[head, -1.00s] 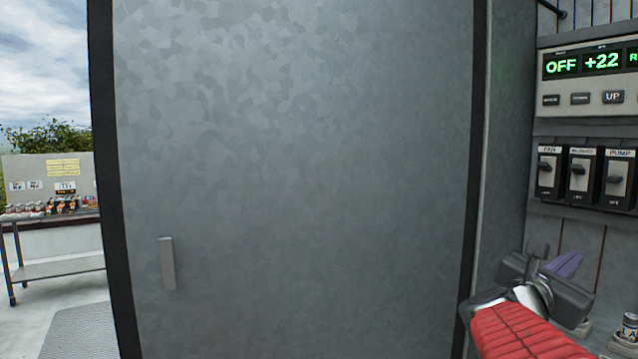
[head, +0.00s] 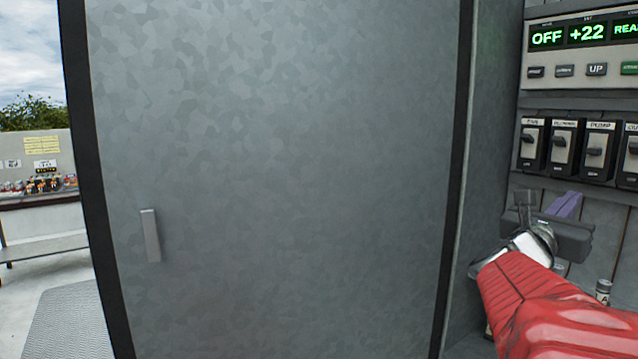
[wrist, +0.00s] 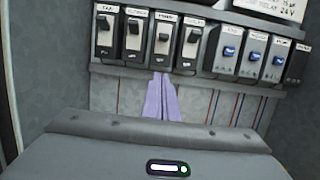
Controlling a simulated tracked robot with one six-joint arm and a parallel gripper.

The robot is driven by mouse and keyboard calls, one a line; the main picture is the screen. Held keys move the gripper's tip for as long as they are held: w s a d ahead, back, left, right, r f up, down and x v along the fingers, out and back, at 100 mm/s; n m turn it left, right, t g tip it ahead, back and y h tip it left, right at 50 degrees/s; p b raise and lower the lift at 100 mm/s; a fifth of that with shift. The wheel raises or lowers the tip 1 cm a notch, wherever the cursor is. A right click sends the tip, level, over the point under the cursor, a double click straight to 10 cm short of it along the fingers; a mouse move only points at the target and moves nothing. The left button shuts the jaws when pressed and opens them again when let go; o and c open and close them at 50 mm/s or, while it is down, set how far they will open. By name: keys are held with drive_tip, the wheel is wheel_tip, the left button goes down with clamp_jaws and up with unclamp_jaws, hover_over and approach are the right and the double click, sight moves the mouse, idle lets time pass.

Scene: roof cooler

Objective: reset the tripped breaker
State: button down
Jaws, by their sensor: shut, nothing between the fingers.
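A row of dark breakers sits on the wall panel at the right of the head view, labelled from the left fan (head: 530,146), blower (head: 563,148) and pump (head: 597,152). A fourth (head: 631,158) is cut by the edge. The pump lever (wrist: 163,38) sits a little lower in its housing than the fan (wrist: 103,28) and blower (wrist: 133,32) levers. My gripper (head: 568,205) is below the row, its purple fingers shut and empty. In the wrist view the fingers (wrist: 162,98) point up at the pump breaker's lower edge; contact cannot be told.
A large grey metal cabinet (head: 270,180) with a handle fills the middle of the head view, close left of my arm. A table (head: 40,200) with small items is far left.

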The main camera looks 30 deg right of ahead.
sight(594, 151)
drive_tip(key=d+r, duration=0.4)
drive_tip(key=d, duration=0.1)
drive_tip(key=w+d+r, duration=0.1)
drive_tip(key=d+r, duration=0.1)
drive_tip(key=shift+w+d, duration=0.1)
drive_tip(key=shift+d, duration=0.15)
idle(0.4)
